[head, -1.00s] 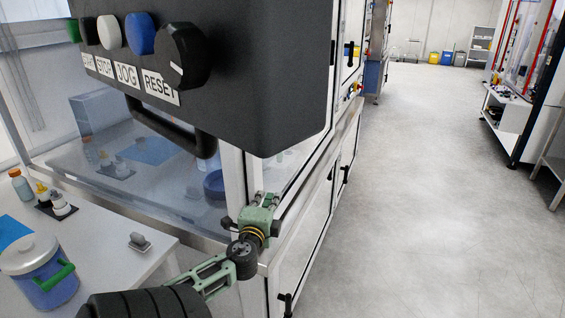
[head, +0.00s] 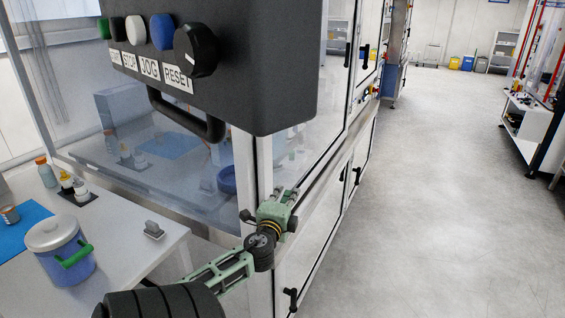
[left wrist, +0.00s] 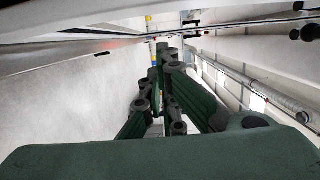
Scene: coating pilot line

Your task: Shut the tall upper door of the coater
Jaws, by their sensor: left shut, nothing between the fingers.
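The coater's tall upper door (head: 308,160) is a clear panel in a pale frame, on the coater's long side facing the aisle. A black handle (head: 348,55) shows near its far edge. The door looks close to in line with the side; I cannot tell whether it is fully shut. My left gripper (head: 291,194) is shut and empty at the door's lower near corner, close to the panel; contact is unclear. The left wrist view shows its dark green fingers (left wrist: 168,95) together, beside a pale surface. My right gripper is not in view.
A black control box (head: 270,70) with coloured buttons hangs at top, hiding part of the coater. Lower doors (head: 315,245) with black handles lie below. A white table (head: 135,250) at left holds a blue pot (head: 65,262) and bottles. The aisle floor (head: 440,200) is clear.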

